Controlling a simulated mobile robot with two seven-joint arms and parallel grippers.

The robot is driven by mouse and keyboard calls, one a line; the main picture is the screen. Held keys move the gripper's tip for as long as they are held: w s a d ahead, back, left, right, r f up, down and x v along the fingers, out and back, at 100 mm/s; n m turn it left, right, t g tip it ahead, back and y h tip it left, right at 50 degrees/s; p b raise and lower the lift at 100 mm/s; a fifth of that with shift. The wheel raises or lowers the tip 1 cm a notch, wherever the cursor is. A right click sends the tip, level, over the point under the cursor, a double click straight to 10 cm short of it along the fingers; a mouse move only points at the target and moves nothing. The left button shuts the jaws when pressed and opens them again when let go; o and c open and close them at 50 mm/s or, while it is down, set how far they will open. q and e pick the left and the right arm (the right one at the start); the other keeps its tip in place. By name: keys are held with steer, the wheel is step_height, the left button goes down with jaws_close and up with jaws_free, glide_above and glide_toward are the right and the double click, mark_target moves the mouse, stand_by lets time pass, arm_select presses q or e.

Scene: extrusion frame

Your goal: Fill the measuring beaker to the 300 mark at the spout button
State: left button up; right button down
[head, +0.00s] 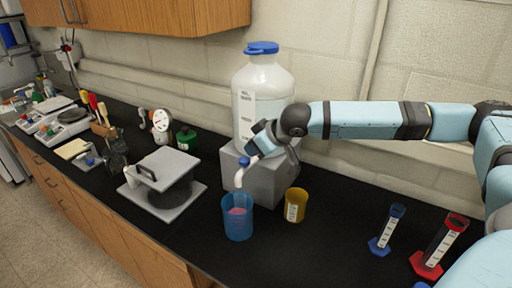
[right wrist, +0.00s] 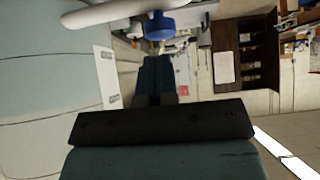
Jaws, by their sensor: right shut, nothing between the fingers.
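A large clear bottle (head: 262,85) with a blue cap stands on a grey block (head: 265,182). Its white curved spout (head: 243,174) has a blue button (head: 244,161) on top. A blue see-through beaker (head: 238,222) stands upright below the spout tip, with something pinkish inside; its marks cannot be read. My right gripper (head: 252,147) is shut and empty, just by the button, in front of the bottle. In the right wrist view the shut fingers (right wrist: 158,75) point toward the blue button (right wrist: 159,27) under the spout (right wrist: 120,12); contact cannot be told. My left gripper is not in view.
A yellow cup (head: 296,205) stands right of the blue beaker. A blue cylinder (head: 388,230) and a red one (head: 440,245) stand farther right. A grey plate device (head: 165,180) is at the left. The black counter (head: 330,250) is clear at the front.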

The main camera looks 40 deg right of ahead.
arm_select(q)
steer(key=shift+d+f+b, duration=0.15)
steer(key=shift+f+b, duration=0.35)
steer(key=shift+b, duration=0.75)
arm_select(e)
steer(key=v, duration=1)
steer(key=shift+r, duration=0.25)
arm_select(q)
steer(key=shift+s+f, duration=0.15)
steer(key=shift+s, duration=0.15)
arm_select(e)
steer(key=shift+s, duration=0.15)
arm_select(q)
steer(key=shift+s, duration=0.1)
arm_select(e)
steer(key=shift+f, duration=0.1)
